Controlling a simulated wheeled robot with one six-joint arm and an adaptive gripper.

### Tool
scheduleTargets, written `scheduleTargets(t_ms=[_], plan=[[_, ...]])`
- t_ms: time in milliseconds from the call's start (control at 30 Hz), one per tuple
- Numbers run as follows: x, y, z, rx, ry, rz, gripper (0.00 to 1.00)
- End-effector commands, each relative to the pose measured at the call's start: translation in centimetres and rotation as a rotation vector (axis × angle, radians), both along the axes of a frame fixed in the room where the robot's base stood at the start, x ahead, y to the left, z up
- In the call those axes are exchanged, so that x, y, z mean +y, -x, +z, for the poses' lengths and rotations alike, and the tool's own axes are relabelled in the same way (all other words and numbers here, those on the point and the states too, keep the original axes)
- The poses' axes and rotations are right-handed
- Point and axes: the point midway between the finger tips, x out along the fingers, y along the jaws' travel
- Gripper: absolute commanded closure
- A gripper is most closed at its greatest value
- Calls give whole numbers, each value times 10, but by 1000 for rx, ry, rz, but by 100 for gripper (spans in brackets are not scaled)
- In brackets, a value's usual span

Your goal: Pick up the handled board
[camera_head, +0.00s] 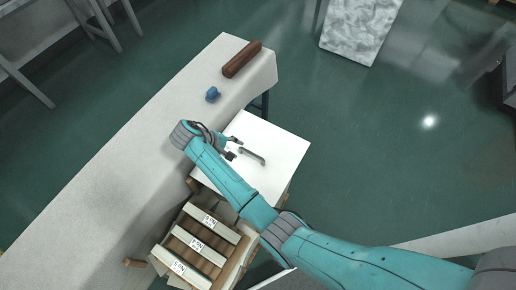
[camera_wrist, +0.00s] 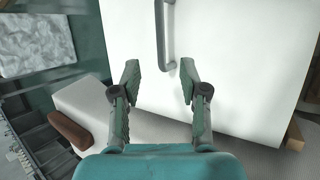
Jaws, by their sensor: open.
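The handled board is a flat white board (camera_head: 281,141) with a grey bar handle (camera_head: 252,152) on its face. It lies in the middle of the head view, beside the long pale table. In the wrist view the white board (camera_wrist: 240,60) fills most of the right side, and its handle (camera_wrist: 164,38) runs up from the middle to the top edge. My gripper (camera_head: 232,146) is open and empty, close to the handle. In the wrist view its two fingers (camera_wrist: 159,70) are spread, with the handle's near end at or just beyond the gap between the tips. I cannot tell the height between them.
The pale table (camera_head: 120,150) runs along the left, with a brown block (camera_head: 241,59) and a small blue object (camera_head: 212,95) on it. A wooden crate with labelled slats (camera_head: 193,240) stands below the board. Green floor (camera_head: 400,150) to the right is clear.

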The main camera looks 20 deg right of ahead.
Motion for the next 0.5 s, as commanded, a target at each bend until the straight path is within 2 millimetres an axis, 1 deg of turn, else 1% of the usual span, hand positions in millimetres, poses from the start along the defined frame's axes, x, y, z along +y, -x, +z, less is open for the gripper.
scheduleTargets(t_ms=[133,300,400,500], plan=[[-8,1,-11,3,0,-1,56],[-23,1,-31,2,0,-1,56],[-30,2,-40,2,0,-1,56],[-33,2,-45,1,0,-1,56]])
